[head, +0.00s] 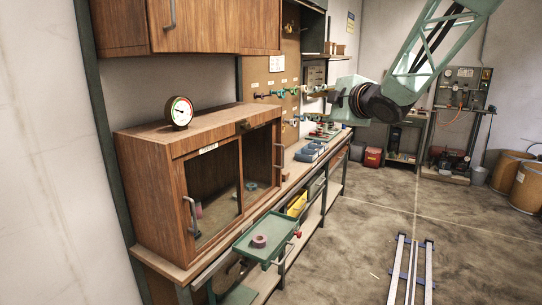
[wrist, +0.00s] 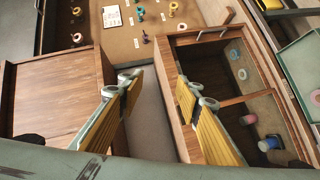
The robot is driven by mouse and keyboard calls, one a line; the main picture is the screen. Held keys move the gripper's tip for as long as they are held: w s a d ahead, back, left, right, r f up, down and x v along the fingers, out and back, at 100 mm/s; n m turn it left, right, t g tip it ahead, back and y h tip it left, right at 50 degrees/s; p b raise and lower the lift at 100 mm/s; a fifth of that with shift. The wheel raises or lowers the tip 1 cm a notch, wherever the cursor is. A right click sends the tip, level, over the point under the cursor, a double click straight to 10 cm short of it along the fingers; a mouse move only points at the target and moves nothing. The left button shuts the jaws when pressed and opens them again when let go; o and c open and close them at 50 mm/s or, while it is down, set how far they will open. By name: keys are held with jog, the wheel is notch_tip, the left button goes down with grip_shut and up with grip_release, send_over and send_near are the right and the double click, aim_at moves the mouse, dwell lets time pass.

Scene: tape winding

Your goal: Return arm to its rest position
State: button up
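My gripper (wrist: 157,84) is open in the wrist view, with nothing between its yellow-padded fingers. Its fingers lie over the wooden cabinets and point towards the brown pegboard (wrist: 150,42). In the head view my arm reaches in from the upper right and ends in front of the pegboard (head: 283,65), above the workbench. The fingers are too small there to make out clearly.
A glass-fronted wooden cabinet (head: 160,148) with a gauge (head: 179,112) on top stands at left. A green tray (head: 250,256) beside it holds a reddish roll (head: 259,241). White rails (head: 397,270) lie on the floor, which is mostly clear.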

jog(key=s+d+f+m+g+h, duration=0.15)
jog(key=s+d+m+h, duration=0.35)
jog(key=s, duration=0.8)
jog(key=s+d+f+m+g+h, duration=0.15)
jog(key=s+d+m, duration=0.55)
jog(key=s, duration=0.7)
jog(key=s+a+f+m+g, duration=0.1)
jog(key=s+f, duration=0.3)
jog(key=s, duration=0.8)
jog(key=s+a+f+m+g, duration=0.2)
jog(key=s+f+m+g, duration=0.1)
jog(key=s, duration=1)
jog(key=s+a+f+m+g, duration=0.2)
jog(key=s+f, duration=0.3)
jog(key=s, duration=0.8)
jog(key=shift+f+m+g, duration=0.35)
jog(key=shift+m+g, duration=0.25)
jog(key=shift+g, duration=0.1)
jog(key=shift+y, duration=0.25)
